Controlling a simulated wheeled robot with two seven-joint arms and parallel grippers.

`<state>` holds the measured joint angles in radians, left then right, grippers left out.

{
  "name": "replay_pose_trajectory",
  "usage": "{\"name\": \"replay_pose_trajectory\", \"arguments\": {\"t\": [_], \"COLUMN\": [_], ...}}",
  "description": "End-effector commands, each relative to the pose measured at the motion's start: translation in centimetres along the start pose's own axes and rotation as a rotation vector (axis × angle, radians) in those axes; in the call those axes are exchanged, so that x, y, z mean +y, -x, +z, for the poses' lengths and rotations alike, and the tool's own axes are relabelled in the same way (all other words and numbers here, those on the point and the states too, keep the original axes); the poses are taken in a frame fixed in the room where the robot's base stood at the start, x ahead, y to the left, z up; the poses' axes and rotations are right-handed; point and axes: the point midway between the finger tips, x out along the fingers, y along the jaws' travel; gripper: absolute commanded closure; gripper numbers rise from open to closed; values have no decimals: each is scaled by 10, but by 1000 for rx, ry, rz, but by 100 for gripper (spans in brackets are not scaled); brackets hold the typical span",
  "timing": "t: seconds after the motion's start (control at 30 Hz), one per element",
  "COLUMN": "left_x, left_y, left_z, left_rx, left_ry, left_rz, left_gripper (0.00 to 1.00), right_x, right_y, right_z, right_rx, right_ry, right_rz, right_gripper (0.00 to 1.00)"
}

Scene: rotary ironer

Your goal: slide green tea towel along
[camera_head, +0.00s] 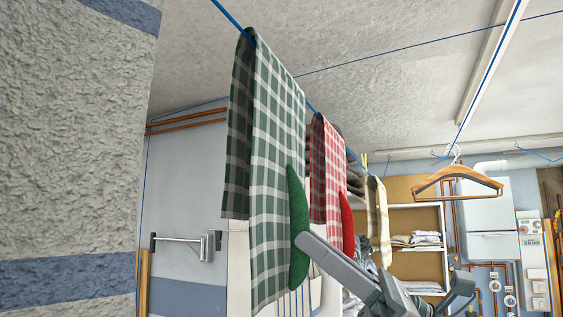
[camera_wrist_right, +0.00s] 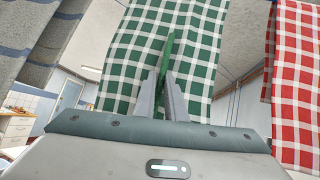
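The green and white checked tea towel (camera_head: 272,150) hangs folded over a blue line (camera_head: 315,108) in the head view. A solid green flap (camera_head: 298,200) stands out from its right edge. My right gripper (camera_head: 304,240) comes in from the lower right and is at the lower part of this flap. In the right wrist view the towel (camera_wrist_right: 205,55) fills the upper middle. There the two fingers of my right gripper (camera_wrist_right: 160,85) are close together, with the narrow green flap (camera_wrist_right: 168,52) between them. My left gripper is not in view.
A grey cloth with blue stripes (camera_head: 65,140) hangs close at the left. A red checked towel (camera_head: 327,170) hangs just beyond the green one, a beige one (camera_head: 378,215) farther along. A wooden hanger (camera_head: 457,183) hangs at right. Shelves (camera_head: 425,260) stand behind.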

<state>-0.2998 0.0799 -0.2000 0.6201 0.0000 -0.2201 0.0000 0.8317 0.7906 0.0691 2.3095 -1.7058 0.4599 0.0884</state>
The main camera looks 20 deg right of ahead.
Motion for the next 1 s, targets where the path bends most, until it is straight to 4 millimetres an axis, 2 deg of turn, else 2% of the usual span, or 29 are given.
{"name": "replay_pose_trajectory", "arguments": {"t": [0.33,0.8,1.0], "left_x": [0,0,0], "left_y": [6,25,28], "left_z": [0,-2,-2], "left_rx": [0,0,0], "left_ry": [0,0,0], "left_rz": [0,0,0], "left_gripper": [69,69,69], "right_x": [5,29,33], "right_y": [-2,-4,-4], "right_z": [1,-2,-4], "right_rx": [-2,-1,0], "right_ry": [2,2,2], "right_rz": [2,4,2], "right_gripper": [100,100,100]}}
